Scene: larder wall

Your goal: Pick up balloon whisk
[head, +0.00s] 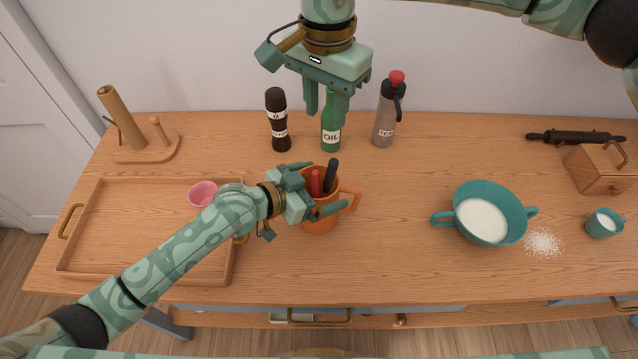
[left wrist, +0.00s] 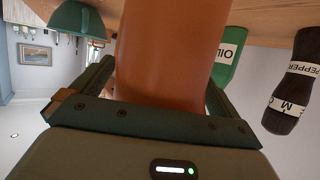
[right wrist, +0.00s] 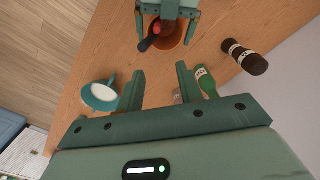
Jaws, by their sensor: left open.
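An orange jug (head: 318,224) stands on the wooden counter with a red handle (head: 315,184) and a black handle (head: 331,172) sticking up from it. No whisk wires show, so I cannot tell which handle belongs to the balloon whisk. My left gripper (head: 322,192) is open, with its fingers either side of the jug; the jug (left wrist: 165,50) fills the gap between them in the left wrist view. I cannot tell whether they touch it. My right gripper (head: 327,104) is open and empty, above the back of the counter; its fingers also show in the right wrist view (right wrist: 160,85).
Behind the jug stand a dark pepper mill (head: 279,125), a green oil bottle (head: 331,136) and a grey flask (head: 385,122). A wooden tray (head: 140,280) and pink bowl (head: 203,194) are left. A teal bowl (head: 508,203) is right; the counter between jug and bowl is clear.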

